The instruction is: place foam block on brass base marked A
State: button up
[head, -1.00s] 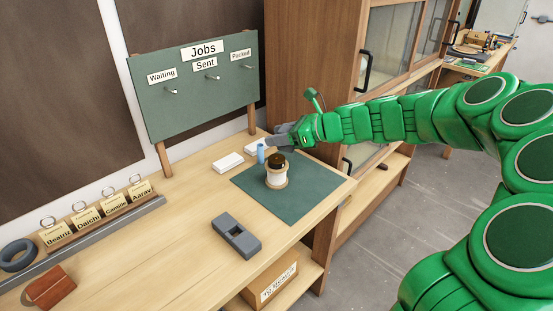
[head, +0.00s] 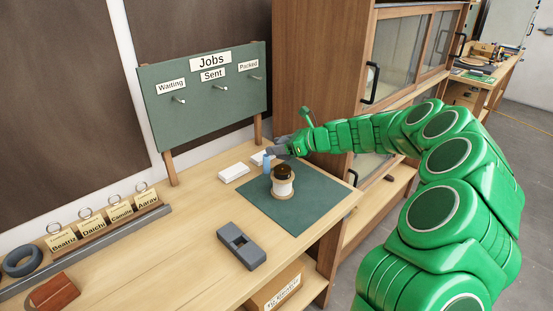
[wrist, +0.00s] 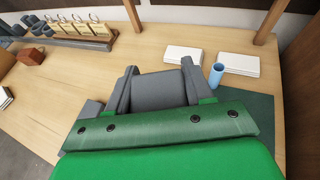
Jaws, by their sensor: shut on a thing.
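My gripper (wrist: 157,84) is seen from behind in the wrist view, its two grey fingers on either side of a dark grey block (wrist: 158,91). The block looks like the foam block, and the jaws are shut on it. In the head view my gripper (head: 279,149) hovers over the back of the bench, near the green mat's far edge. The held block is hard to make out there. I cannot pick out a brass base marked A in either view.
A spool with a dark top (head: 283,184) stands on the green mat (head: 312,200). A blue cylinder (head: 266,163) and white slabs (head: 234,173) are near the gripper. A grey slotted block (head: 240,246) lies in front. A cabinet (head: 325,70) stands behind; another cluttered bench (head: 488,68) is far right.

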send_over(277, 167)
jog(key=shift+a+f, duration=0.1)
jog(key=shift+f, duration=3.5)
jog(key=o, duration=1)
jog(key=shift+f, duration=0.1)
